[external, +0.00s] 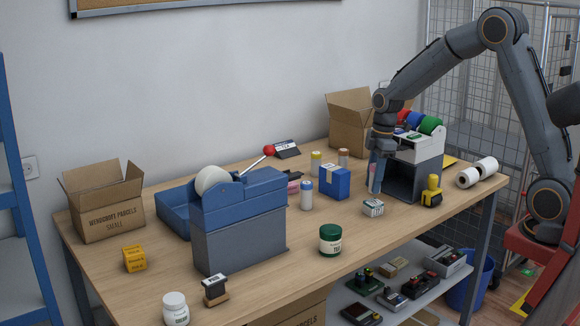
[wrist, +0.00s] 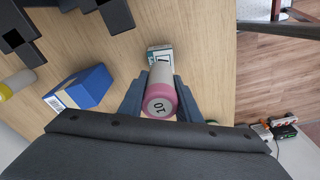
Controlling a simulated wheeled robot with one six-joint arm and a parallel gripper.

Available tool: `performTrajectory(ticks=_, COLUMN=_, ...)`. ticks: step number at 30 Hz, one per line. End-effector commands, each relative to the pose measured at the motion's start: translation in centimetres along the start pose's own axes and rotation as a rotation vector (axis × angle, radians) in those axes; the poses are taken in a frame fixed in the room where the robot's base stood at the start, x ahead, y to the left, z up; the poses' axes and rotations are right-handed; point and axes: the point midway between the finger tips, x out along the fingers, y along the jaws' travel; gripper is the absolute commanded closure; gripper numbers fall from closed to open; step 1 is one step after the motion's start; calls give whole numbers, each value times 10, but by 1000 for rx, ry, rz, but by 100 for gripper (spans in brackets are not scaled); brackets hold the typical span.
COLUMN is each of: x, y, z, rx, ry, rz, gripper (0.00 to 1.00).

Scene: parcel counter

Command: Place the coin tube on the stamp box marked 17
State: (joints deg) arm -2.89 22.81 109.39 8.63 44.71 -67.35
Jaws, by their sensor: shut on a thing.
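My gripper (wrist: 160,97) is shut on a pale tube with a pink end marked 10 (wrist: 160,98). In the external view my gripper (external: 376,180) hangs above the right part of the table, with a little of the tube showing between the fingers. A small white and green box (external: 373,208) stands on the table just below and near the fingertips. It also shows in the wrist view (wrist: 160,47), just beyond the tube's far end. Its marking is partly hidden by the tube; a 7-like stroke shows. I cannot tell whether tube and box touch.
A blue box (external: 335,183) and a white tube with a blue cap (external: 307,195) stand to the left. A dark grey holder (external: 414,175) is close on the right, with a yellow stamp (external: 432,191) before it. A green-lidded jar (external: 330,240) stands nearer the front edge.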

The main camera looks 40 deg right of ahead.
Motion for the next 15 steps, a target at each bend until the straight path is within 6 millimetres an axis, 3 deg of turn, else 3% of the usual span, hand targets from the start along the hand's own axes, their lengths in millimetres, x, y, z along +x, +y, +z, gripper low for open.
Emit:
performTrajectory(ticks=6, x=28, y=-1, z=4, rx=1, ry=-1, rz=-2, gripper=99)
performTrajectory(ticks=15, x=32, y=0, z=4, rx=1, ry=0, rz=0, gripper=99)
